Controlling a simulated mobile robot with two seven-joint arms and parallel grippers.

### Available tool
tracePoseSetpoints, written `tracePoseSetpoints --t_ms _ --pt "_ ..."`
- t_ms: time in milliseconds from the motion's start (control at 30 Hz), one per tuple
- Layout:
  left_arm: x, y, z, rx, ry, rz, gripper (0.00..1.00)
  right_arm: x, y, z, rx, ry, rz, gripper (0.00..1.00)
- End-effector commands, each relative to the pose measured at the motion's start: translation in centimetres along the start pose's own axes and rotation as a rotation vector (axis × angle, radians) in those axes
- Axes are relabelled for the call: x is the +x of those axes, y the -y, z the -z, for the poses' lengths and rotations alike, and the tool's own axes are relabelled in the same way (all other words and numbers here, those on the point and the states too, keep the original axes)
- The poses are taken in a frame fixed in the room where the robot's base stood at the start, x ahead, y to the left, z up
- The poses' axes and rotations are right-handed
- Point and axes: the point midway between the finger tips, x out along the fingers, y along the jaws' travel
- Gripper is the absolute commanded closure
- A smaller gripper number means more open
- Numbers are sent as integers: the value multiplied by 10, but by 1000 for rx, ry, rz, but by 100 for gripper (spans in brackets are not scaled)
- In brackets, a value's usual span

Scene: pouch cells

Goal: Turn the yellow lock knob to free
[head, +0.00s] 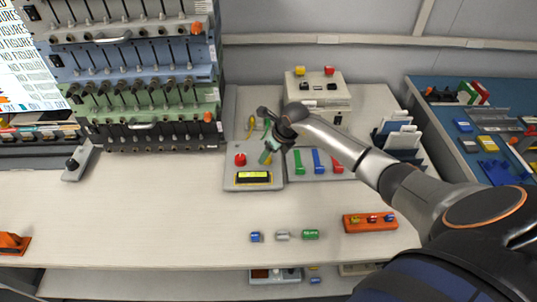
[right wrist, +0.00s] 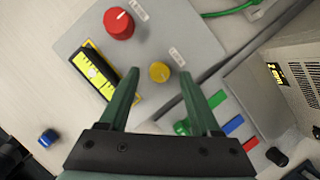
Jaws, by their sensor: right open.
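The yellow lock knob (right wrist: 160,71) is a small round knob on a light grey panel (right wrist: 75,35) in the right wrist view, beside a small printed label. My right gripper (right wrist: 160,80) is open and empty; its two green fingers frame the knob from either side in that view. I cannot tell how high the fingertips are above it. In the head view my right gripper (head: 268,148) is over the panel (head: 234,181), and the yellow knob is hidden there. The knob's pointer direction is too small to tell. My left gripper is not in view.
On the same panel are a red knob (right wrist: 119,23) and a yellow-framed display (head: 253,178). Green, blue and red strips (head: 318,162) lie to its right. Small cells (head: 282,236) and an orange holder (head: 370,222) are in front. Racks (head: 150,100) stand at the back left.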

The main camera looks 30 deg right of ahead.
Motion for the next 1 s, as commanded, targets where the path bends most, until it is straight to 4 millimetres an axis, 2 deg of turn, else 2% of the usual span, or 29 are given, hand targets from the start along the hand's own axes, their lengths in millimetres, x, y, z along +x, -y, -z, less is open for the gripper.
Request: tracePoseSetpoints --t_ms 200,500,1000 --pt "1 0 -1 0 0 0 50 14 0 -1 0 2 0 36" --pt "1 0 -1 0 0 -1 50 15 0 -1 0 2 0 36" --pt "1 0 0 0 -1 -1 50 15 0 0 0 1 0 91"
